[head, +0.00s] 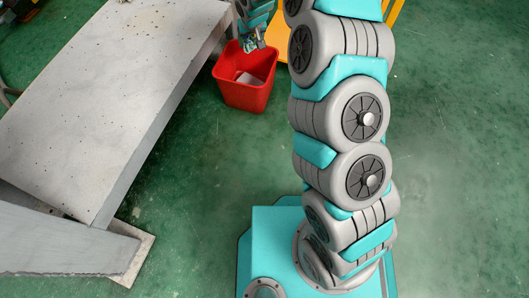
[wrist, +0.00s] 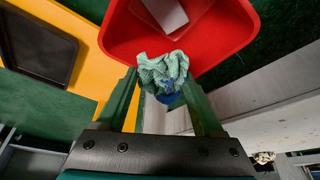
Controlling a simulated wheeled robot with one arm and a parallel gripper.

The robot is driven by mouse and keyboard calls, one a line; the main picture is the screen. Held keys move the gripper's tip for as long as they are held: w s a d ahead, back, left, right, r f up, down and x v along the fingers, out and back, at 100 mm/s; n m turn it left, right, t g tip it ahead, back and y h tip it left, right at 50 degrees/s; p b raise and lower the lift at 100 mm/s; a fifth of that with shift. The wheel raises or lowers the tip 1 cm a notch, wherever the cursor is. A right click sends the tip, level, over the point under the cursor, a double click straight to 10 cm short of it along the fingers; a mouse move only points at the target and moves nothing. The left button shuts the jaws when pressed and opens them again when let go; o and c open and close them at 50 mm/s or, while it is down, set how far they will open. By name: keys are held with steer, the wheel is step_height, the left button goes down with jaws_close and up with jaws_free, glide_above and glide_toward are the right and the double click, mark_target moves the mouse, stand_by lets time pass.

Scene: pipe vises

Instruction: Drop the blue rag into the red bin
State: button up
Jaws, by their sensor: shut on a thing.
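The blue rag (wrist: 163,72) is crumpled, pale blue-green with a darker blue part. In the wrist view it sits between the fingertips of my gripper (wrist: 166,90), which is shut on it. The red bin (wrist: 185,40) is just beyond the rag in the wrist view, with its opening facing the camera and a pale flat item inside. In the head view the red bin (head: 246,92) stands on the green floor beside the grey table. My gripper (head: 251,45) is at the bin's far rim there. The rag is hard to make out in the head view.
A grey metal table (head: 110,85) stands left of the bin, its edge close by. A yellow object (head: 284,30) is behind the bin, partly hidden by my arm. In the wrist view a dark tray (wrist: 38,45) lies on a yellow surface. Green floor in front of the bin is clear.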

steer(key=shift+f+b, duration=0.3)
steer(key=shift+f, duration=1.05)
steer(key=o, duration=1.3)
steer(key=shift+r, duration=0.1)
steer(key=v, duration=0.6)
steer(key=shift+s+d+r+p, duration=0.1)
steer(key=shift+s+r+p, duration=0.05)
steer(key=shift+r+p, duration=0.2)
steer(key=shift+s+r, duration=0.25)
steer(key=shift+r, duration=0.1)
